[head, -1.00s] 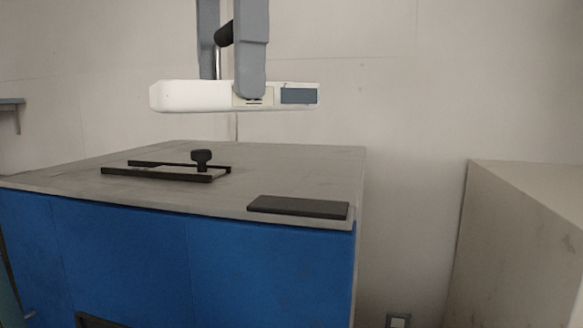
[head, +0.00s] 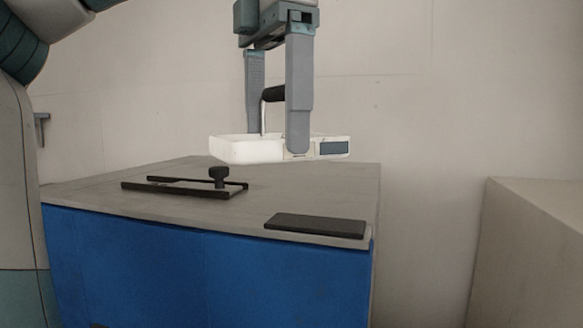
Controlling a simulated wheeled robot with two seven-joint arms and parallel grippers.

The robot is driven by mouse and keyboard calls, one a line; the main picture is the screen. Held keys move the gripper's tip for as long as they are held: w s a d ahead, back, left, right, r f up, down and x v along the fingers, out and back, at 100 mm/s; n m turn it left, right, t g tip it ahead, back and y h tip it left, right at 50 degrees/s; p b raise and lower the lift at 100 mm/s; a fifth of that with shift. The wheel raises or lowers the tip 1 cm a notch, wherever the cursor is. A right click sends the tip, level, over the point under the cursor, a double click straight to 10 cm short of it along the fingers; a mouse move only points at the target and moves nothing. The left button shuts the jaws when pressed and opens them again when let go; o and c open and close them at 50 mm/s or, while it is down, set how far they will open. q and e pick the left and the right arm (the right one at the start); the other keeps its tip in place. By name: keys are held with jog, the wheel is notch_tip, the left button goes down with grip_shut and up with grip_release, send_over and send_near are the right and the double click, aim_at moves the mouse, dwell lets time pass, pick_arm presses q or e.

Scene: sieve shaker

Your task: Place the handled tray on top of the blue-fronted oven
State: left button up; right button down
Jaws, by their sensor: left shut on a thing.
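The handled tray (head: 245,149) is white with a grey-blue panel on its front and a dark handle (head: 273,93) above it. My left gripper (head: 276,135) comes down from above with its grey fingers on either side of the handle, shut on it. The tray looks level over the back of the oven's grey top (head: 200,205); whether it touches the top cannot be told. The oven's blue front (head: 200,270) faces me. My right gripper is not in view.
A black frame with a knob (head: 219,177) lies on the oven top at the left. A flat black plate (head: 315,225) lies near the front right edge. A beige block (head: 535,240) stands at the right, with a gap between it and the oven.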

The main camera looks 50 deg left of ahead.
pick_arm(q)
jog(key=w+f, duration=0.1)
jog(key=w+a+f+p, duration=0.1)
jog(key=w, duration=0.1)
jog(key=w+a+f+p, duration=0.1)
jog(key=shift+w+a, duration=0.2)
jog(key=shift+w, duration=0.1)
jog(key=shift+w+f, duration=0.2)
jog(key=shift+w, duration=0.05)
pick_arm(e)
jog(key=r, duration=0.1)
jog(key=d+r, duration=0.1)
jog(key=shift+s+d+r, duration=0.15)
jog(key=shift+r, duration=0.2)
pick_arm(q)
jog(key=shift+s, duration=0.15)
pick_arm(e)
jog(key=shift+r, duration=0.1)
pick_arm(q)
notch_tip(320, 180, down, 2)
jog(key=shift+f+p, duration=0.2)
jog(key=shift+p, duration=0.65)
jog(key=shift+f, duration=0.75)
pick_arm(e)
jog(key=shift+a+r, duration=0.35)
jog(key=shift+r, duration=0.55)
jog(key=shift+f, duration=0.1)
